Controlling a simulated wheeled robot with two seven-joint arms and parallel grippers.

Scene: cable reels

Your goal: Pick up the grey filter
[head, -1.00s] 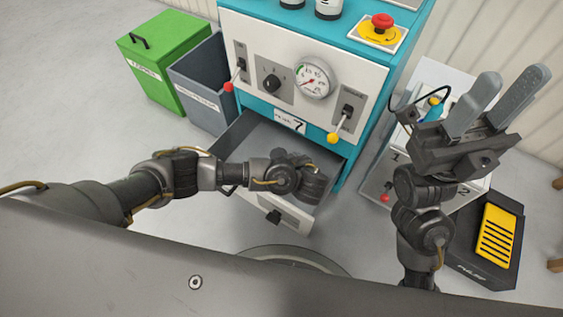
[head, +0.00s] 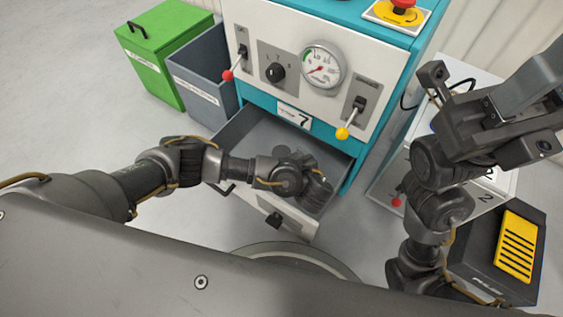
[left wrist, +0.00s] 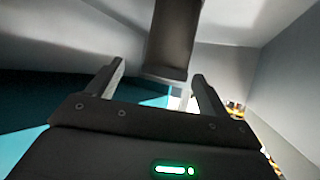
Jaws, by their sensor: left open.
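In the left wrist view a dark grey, smooth-sided thing (left wrist: 168,35) hangs into the top of the picture, beyond and between my fingertips. It may be the grey filter, but only part of it shows. My left gripper (left wrist: 158,72) is open, with nothing held between its fingers. In the head view my left gripper (head: 318,192) is over the open drawer (head: 240,132), its fingers hidden by my own wrist. No filter can be made out clearly in the head view. My right gripper (head: 520,95) is raised at the right, partly cut off by the picture's edge.
The teal and white machine (head: 310,65) stands behind the drawer. A green bin (head: 160,55) and a grey bin (head: 203,85) stand to its left. A black case with a yellow slotted panel (head: 516,246) lies at the lower right. Floor at the left is clear.

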